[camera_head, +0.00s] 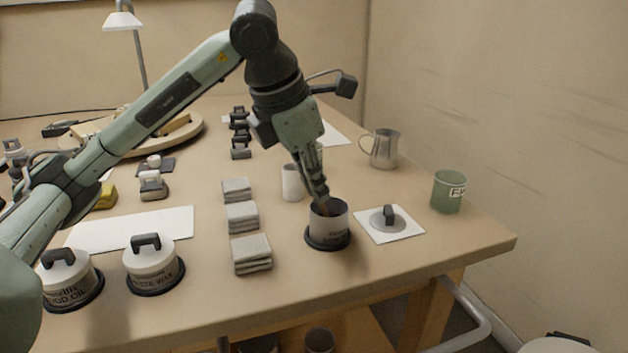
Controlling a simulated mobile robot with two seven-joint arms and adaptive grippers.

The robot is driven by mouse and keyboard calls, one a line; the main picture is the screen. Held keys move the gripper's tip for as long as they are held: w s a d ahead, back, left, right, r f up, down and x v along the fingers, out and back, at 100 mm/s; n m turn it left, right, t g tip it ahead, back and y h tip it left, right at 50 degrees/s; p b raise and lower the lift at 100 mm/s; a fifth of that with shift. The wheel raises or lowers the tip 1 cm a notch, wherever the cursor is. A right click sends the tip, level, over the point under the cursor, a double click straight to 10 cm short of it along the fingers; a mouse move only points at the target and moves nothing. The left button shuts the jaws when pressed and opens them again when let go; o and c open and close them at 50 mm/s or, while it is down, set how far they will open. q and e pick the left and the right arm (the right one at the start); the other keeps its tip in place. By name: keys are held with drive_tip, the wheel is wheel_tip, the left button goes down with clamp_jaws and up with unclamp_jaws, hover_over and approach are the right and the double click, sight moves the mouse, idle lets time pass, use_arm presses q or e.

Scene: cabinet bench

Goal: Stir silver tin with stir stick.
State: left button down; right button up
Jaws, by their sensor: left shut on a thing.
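The silver tin (329,227) stands open and upright in a dark round base near the front right of the bench. Its inside looks dark, and black lettering shows on its side. My left gripper (321,197) points down over the tin's mouth, its fingers close together. It is shut on the stir stick (326,209), of which only a short brownish piece shows at the mouth. The stick's lower end is hidden inside the tin. My right gripper is not in view.
A lid with a black handle (380,222) lies on a white sheet right of the tin. A green cup (448,191) and metal pitcher (384,150) stand behind. A white cup (292,183) and folded grey cloths (251,254) are left. Two lidded tins (153,264) stand front left.

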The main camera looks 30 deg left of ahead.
use_arm(q)
drive_tip(key=shift+r, duration=0.1)
drive_tip(key=p+v, duration=0.4)
drive_tip(key=v, duration=0.2)
drive_tip(key=shift+r, duration=0.35)
idle(0.4)
drive_tip(key=shift+s+r+p, duration=0.1)
drive_tip(key=shift+p, duration=0.2)
idle(0.4)
wheel_tip(320, 180, up, 5)
drive_tip(key=p, duration=0.4)
